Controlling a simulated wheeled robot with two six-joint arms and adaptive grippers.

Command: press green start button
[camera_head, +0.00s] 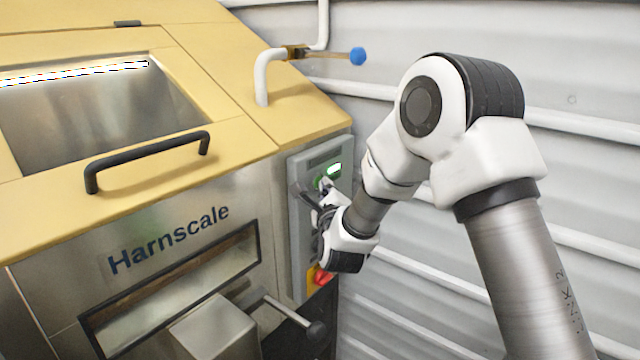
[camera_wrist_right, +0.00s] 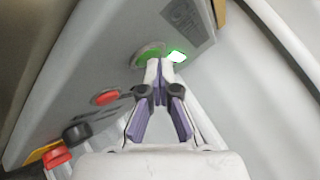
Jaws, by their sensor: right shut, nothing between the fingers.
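The green start button (camera_wrist_right: 148,54) is on the grey control panel (camera_wrist_right: 60,105), in the right wrist view. My right gripper (camera_wrist_right: 158,66) is shut and empty, with its fingertips at the button and covering part of it. I cannot tell whether the tips touch it or stop just short. In the head view my right gripper (camera_head: 325,185) reaches the upper part of the panel (camera_head: 296,245), and a bit of green (camera_head: 318,181) shows beside the fingertips. A lit green lamp (camera_head: 334,168) glows just above; it also shows in the right wrist view (camera_wrist_right: 176,56). My left gripper is not in view.
Lower on the panel are a red button (camera_wrist_right: 107,97), a black knob (camera_wrist_right: 76,133) and a red knob on yellow (camera_head: 322,276). A lever with a black ball (camera_head: 316,329) sticks out below. A blue-tipped valve handle (camera_head: 357,56) stands above. The corrugated wall (camera_head: 590,180) is behind my right arm.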

